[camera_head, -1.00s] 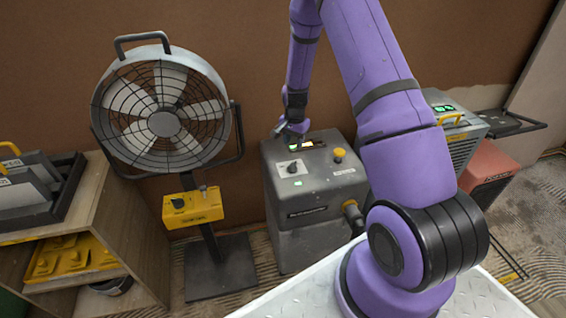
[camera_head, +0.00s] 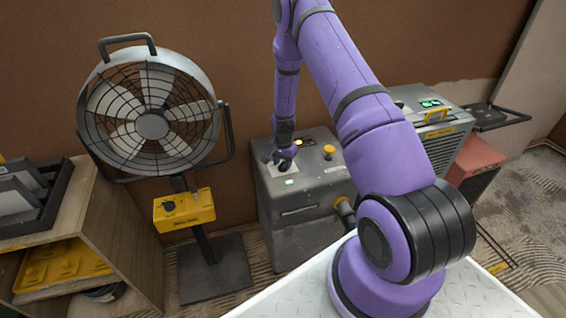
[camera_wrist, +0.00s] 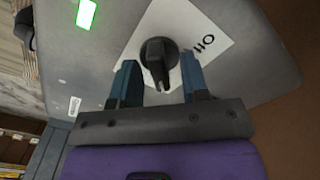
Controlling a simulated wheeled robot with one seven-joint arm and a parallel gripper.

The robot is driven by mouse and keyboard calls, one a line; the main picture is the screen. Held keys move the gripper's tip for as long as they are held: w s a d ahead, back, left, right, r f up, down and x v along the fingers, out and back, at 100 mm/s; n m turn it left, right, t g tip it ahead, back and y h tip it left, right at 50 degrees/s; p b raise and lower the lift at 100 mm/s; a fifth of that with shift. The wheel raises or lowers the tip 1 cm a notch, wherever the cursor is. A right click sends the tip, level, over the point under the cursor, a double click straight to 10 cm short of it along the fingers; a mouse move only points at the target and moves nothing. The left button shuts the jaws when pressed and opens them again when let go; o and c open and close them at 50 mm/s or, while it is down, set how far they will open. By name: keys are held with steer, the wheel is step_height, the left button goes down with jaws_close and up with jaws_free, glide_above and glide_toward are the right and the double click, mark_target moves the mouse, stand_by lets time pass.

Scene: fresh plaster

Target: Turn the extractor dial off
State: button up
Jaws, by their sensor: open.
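The extractor (camera_head: 310,222) is a grey box-shaped machine on the floor in the middle of the head view. In the wrist view its black dial (camera_wrist: 159,60) sits on a white label (camera_wrist: 200,30) with partly readable lettering. My gripper (camera_wrist: 160,78) is open, with one blue finger on each side of the dial's lower part. I cannot tell whether the fingers touch it. In the head view my gripper (camera_head: 279,160) is down at the top panel and hides most of the dial.
A green light (camera_wrist: 86,14) and a yellow knob (camera_head: 328,152) are on the same panel. A large fan (camera_head: 150,125) with a yellow control box (camera_head: 184,211) stands left. A shelf (camera_head: 130,215) is far left. A grey unit (camera_head: 440,130) and a red box (camera_head: 478,160) stand right.

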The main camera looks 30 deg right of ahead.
jaws_close()
steer(key=shift+n, duration=0.4)
steer(key=n, duration=0.3)
steer(key=shift+n, duration=0.4)
steer(key=n, duration=1.3)
steer(key=shift+n, duration=0.3)
